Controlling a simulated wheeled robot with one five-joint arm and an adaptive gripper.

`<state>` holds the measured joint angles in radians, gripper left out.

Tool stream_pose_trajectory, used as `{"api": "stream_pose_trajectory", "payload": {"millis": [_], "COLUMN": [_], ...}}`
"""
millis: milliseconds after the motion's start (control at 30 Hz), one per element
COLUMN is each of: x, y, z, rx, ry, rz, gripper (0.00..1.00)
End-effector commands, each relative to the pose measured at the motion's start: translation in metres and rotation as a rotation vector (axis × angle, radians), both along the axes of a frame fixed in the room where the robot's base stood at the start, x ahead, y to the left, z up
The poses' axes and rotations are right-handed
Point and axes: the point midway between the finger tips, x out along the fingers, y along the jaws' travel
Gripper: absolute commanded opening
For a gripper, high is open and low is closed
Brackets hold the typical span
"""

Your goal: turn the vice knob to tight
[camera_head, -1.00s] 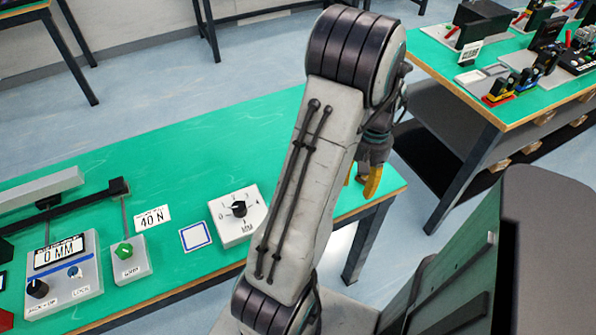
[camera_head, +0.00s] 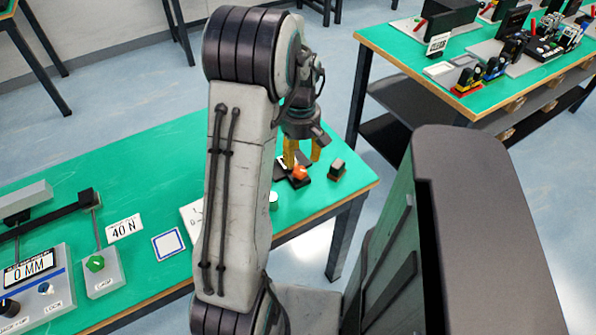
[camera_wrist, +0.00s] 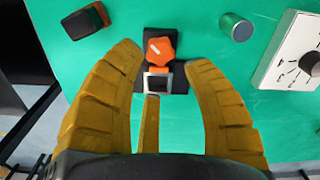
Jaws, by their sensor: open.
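The small vice has an orange knob (camera_wrist: 160,50) on a dark base (camera_wrist: 180,80), with a grey metal square frame (camera_wrist: 158,83) below the knob in the wrist view. In the head view the orange knob (camera_head: 300,173) is by the green table's right end. My gripper (camera_head: 303,155) is open above it, yellow fingers pointing down. In the wrist view, the fingers of my gripper (camera_wrist: 164,60) stand apart on either side of the knob, with a gap to it. Whether they are at its height is unclear. A narrow yellow finger shows below the frame.
A dark block (camera_wrist: 85,20) stands left of the vice, and a grey cylinder (camera_wrist: 236,27) stands right. A white dial panel (camera_wrist: 290,55) lies farther right. In the head view, a green knob box (camera_head: 100,272) and a "40 N" card (camera_head: 124,228) are at left.

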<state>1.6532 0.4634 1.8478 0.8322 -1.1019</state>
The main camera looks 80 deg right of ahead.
Motion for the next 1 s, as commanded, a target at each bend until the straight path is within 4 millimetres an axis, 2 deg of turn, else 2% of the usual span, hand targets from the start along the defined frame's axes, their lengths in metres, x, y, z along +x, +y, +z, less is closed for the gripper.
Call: {"api": "stream_pose_trajectory", "payload": {"millis": [267, 700, 1000], "x": [0.0, 0.0, 0.0], "y": [0.0, 0.0, 0.0], "z": [-0.004, -0.054, -0.072], "rx": [-0.001, 0.001, -0.001], "ry": [0.0, -0.001, 0.0], "rz": [0.141, 0.152, 0.151], "gripper": [0.45, 0.45, 0.45]}}
